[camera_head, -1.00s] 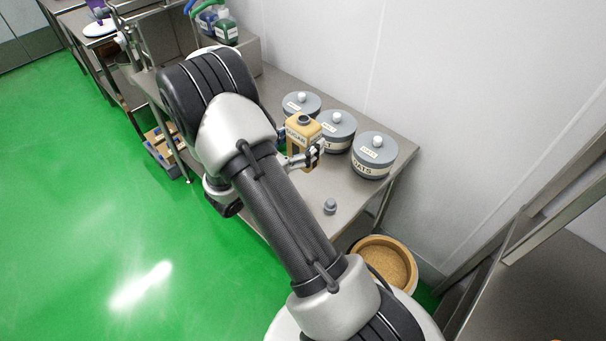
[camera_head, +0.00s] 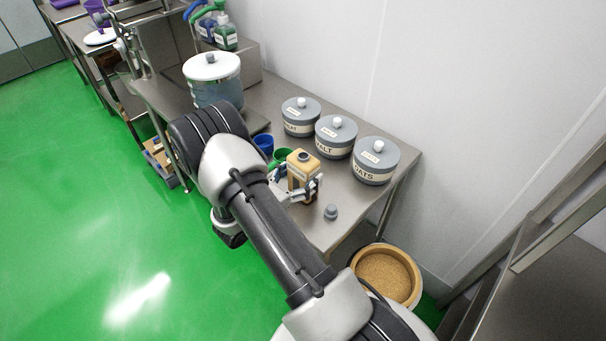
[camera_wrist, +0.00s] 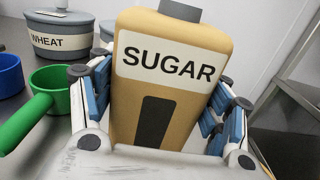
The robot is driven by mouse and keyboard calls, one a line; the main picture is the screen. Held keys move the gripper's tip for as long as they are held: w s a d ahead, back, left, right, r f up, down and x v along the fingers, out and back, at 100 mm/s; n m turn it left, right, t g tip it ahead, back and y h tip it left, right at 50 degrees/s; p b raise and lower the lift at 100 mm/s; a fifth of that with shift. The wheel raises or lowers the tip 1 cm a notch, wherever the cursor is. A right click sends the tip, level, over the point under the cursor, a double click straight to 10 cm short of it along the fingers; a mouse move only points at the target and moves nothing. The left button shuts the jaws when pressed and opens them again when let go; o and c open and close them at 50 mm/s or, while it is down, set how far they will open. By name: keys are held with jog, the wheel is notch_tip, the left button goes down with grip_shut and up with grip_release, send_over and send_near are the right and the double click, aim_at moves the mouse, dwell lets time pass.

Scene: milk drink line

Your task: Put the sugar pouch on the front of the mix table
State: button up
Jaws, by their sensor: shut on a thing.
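The sugar pouch (camera_head: 303,166) is a tan, upright container with a dark neck on top. Its white SUGAR label (camera_wrist: 168,62) faces the wrist camera. My gripper (camera_head: 297,188) is shut on it, with blue-padded fingers (camera_wrist: 160,100) on both sides of the pouch in the wrist view. The pouch is over the front right part of the steel mix table (camera_head: 345,200). I cannot tell whether its base touches the top. Its lower part is partly hidden by my gripper.
Grey lidded pots labelled wheat (camera_head: 300,118), malt (camera_head: 336,138) and oats (camera_head: 375,162) stand along the wall. A grey cap (camera_head: 331,212) lies near the front edge. Green (camera_head: 283,156) and blue (camera_head: 264,143) cups stand left of the pouch. A white-lidded vessel (camera_head: 212,78) is farther left.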

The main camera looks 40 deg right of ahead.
jog(key=shift+f, duration=0.1)
jog(key=o, duration=1.5)
jog(key=shift+o, duration=0.2)
